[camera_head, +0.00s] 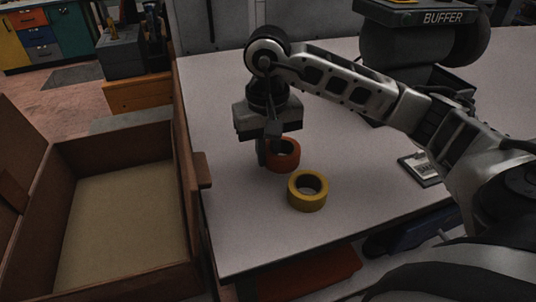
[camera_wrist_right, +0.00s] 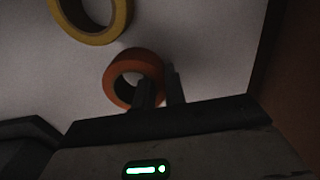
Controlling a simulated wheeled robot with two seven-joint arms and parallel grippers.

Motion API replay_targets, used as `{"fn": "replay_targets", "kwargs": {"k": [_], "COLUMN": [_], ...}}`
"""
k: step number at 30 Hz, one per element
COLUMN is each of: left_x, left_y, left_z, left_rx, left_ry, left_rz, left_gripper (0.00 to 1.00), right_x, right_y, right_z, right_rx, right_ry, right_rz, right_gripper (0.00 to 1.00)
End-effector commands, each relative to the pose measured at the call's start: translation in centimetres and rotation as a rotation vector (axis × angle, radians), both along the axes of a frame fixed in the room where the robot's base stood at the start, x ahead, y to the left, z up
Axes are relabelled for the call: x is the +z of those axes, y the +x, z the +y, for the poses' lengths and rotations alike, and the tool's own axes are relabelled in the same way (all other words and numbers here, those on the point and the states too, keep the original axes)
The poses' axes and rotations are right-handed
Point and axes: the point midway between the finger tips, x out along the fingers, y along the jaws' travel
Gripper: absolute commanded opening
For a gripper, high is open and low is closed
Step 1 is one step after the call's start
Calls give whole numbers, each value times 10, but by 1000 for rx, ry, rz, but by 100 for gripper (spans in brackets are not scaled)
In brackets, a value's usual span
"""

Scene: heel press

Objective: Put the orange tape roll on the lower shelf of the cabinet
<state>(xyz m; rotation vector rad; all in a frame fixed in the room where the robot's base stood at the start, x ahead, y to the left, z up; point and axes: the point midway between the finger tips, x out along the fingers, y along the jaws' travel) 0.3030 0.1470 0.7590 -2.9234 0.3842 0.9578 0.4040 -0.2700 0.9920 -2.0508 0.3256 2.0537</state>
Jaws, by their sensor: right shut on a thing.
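The orange tape roll (camera_head: 285,158) is at the white table's left part, behind the yellow roll. My right gripper (camera_head: 268,150) reaches down at its left side. In the right wrist view my right gripper (camera_wrist_right: 161,88) has one finger in the hole of the orange roll (camera_wrist_right: 117,71) and the other outside, shut on its wall. I cannot tell whether the roll touches the table. No lower shelf is clearly visible; a coloured cabinet (camera_head: 75,30) stands far back left. My left gripper is not in view.
A yellow tape roll (camera_head: 307,204) lies just in front of the orange one. The white table (camera_head: 235,235) has free room around them. A brown wooden box (camera_head: 130,275) with an empty beige floor stands left of the table. A small dark device (camera_head: 424,168) lies at right.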

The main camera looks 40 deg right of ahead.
Motion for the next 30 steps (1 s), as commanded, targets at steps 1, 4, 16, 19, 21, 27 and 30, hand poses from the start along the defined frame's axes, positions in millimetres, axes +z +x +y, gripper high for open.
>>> {"fn": "replay_targets", "kwargs": {"k": [1,4,16,19,21,27,30], "left_x": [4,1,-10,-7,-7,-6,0], "left_y": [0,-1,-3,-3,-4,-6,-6], "left_z": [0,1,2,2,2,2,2], "left_rx": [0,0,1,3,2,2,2], "left_ry": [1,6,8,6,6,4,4], "left_rz": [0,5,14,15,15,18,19], "left_gripper": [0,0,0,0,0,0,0], "right_x": [-5,-14,-22,-20,-20,-19,-14], "right_y": [-1,-1,0,0,0,0,-1], "right_z": [0,0,0,0,0,0,0], "right_rx": [0,0,0,0,0,0,0], "right_ry": [-1,-1,-1,-1,-1,0,0], "right_rz": [4,0,-2,-2,-2,-1,-1], "right_gripper": [0,0,0,34,34,34,34]}}
